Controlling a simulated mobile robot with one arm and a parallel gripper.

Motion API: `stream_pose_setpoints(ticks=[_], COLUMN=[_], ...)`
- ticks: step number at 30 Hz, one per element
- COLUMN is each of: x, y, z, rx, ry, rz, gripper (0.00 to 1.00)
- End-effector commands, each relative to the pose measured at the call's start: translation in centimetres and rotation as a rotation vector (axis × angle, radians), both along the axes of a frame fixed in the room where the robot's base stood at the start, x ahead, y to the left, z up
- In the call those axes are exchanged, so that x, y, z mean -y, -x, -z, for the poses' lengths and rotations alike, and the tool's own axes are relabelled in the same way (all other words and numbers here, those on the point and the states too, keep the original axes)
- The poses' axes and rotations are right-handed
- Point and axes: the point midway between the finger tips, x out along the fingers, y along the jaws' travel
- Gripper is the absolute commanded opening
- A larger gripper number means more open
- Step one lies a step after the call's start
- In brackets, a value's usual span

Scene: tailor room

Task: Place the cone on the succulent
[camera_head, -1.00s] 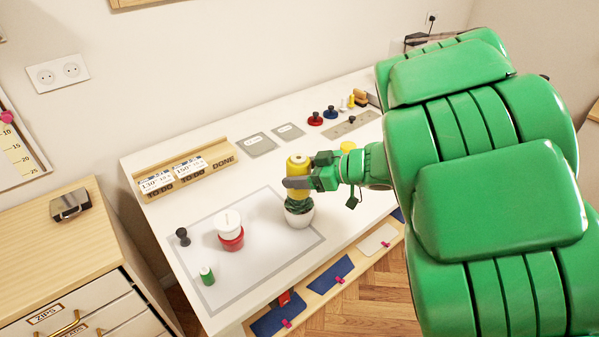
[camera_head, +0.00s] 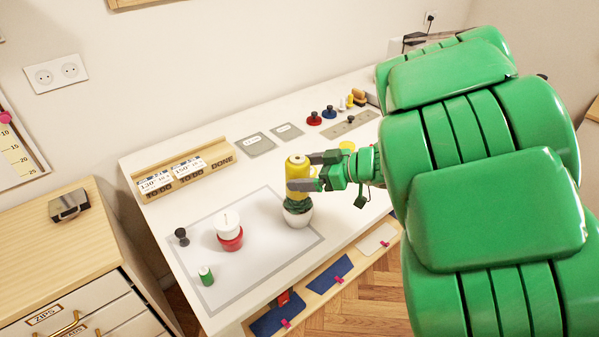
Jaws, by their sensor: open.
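The yellow cone (camera_head: 296,171) stands upright on top of the succulent (camera_head: 298,206), which sits in a white pot (camera_head: 298,219) on the grey mat. The cone rests on the green leaves and hides the plant's top.
A wooden card holder (camera_head: 187,173) stands behind.

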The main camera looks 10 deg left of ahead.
Motion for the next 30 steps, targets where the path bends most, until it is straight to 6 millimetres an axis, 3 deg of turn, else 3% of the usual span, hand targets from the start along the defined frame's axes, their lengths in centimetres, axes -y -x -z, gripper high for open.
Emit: stream_pose_setpoints(ticks=[18,30], x=[6.2,8.5], y=[1.6,2.3], z=[-2.6,-3.6], rx=[0.001,0.000], ry=[0.003,0.001], rz=[0.004,0.002], gripper=[0.90,0.90])
